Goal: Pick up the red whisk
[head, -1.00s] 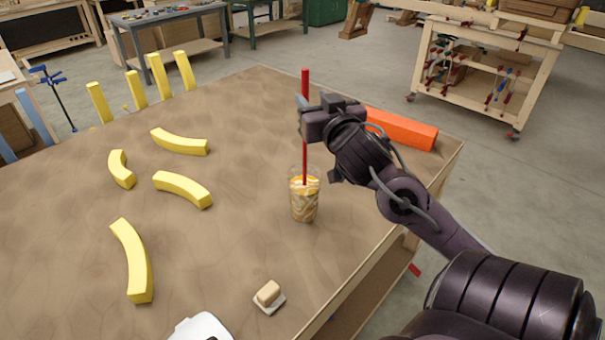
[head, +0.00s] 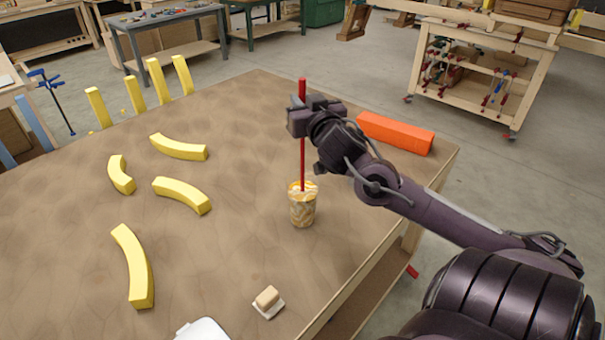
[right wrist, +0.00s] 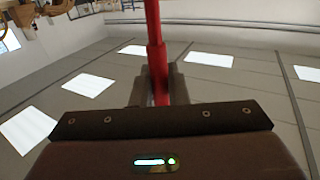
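The red whisk (head: 303,165) shows as a thin red rod standing nearly upright in a patterned glass (head: 302,208) with orange and white on it. The whisk's lower end is hidden in the glass. My right gripper (head: 303,122) is at the upper part of the rod, with the rod's top sticking out above it. In the right wrist view the red whisk (right wrist: 158,60) runs between the two fingers (right wrist: 159,88), which sit close on both sides and look shut on it. My left gripper is not in view.
An orange block (head: 395,133) lies behind my right arm near the table's right edge. Several yellow curved pieces (head: 135,265) lie on the left of the table (head: 230,260). A small butter-like block on a white dish (head: 268,300) is near the front edge. A white object (head: 203,330) is cut off below.

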